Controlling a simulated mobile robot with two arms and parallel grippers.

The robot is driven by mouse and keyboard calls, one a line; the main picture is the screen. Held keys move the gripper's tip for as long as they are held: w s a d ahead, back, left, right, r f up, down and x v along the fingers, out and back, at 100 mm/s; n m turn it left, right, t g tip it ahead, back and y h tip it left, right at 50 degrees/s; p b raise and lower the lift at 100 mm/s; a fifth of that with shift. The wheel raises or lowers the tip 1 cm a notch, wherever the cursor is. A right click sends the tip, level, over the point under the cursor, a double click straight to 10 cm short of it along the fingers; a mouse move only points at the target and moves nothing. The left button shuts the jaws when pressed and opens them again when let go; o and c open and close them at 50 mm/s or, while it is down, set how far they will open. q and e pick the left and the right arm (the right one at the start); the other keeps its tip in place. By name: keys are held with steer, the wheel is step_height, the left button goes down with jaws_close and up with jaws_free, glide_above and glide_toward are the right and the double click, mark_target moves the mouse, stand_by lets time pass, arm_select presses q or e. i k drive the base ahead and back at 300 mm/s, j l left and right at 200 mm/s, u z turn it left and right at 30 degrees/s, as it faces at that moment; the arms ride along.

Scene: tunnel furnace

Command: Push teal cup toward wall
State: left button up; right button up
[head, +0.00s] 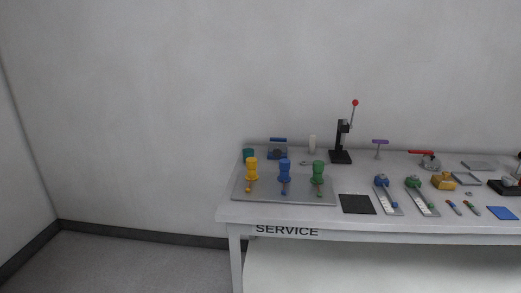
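The teal cup (248,155) stands at the back left corner of the white service table (330,215), close to the wall (170,110). It is small in the head view, and its lower part is partly hidden behind the yellow-topped fixture. Whether it touches the wall I cannot tell. Neither of my grippers is in view.
In front of the cup is a grey plate (251,197) with yellow (252,167), blue (284,168) and green (318,170) fixtures. A blue-handled item (278,150) stands right of the cup. A black lever press (341,147) stands further right. Floor left of the table is clear.

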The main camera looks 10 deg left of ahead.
mark_target(248, 156)
steer(key=i+j+z, duration=0.1)
steer(key=i+j, duration=0.15)
steer(key=i, duration=0.2)
steer(key=i+j+z, duration=0.1)
steer(key=i+j, duration=0.2)
steer(key=i, duration=0.2)
steer(key=i+j, duration=0.3)
steer(key=i, duration=0.15)
steer(key=z, duration=0.05)
